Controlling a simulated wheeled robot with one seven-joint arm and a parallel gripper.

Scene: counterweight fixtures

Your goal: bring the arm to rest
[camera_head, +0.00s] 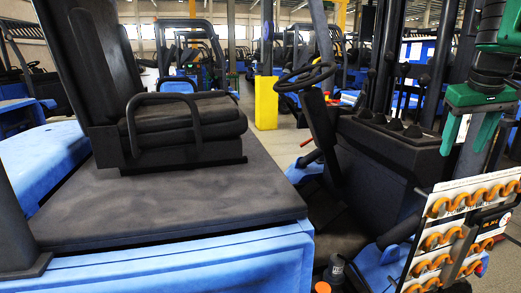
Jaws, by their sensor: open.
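My gripper (463,142) hangs at the right side of the view, with green and dark parts on my arm above it. Its fingers point down and are apart, with nothing seen between them. It is above a pale panel (428,222) with rows of orange hook-shaped pieces (470,200) at the lower right. The upper part of my arm is cut off by the frame edge.
A blue forklift with a black seat (185,115), a steering wheel (304,77) and a dark console (390,150) fills the foreground. A yellow post (266,103) stands behind it. Other forklifts (188,55) stand farther back. Some grey floor shows between them.

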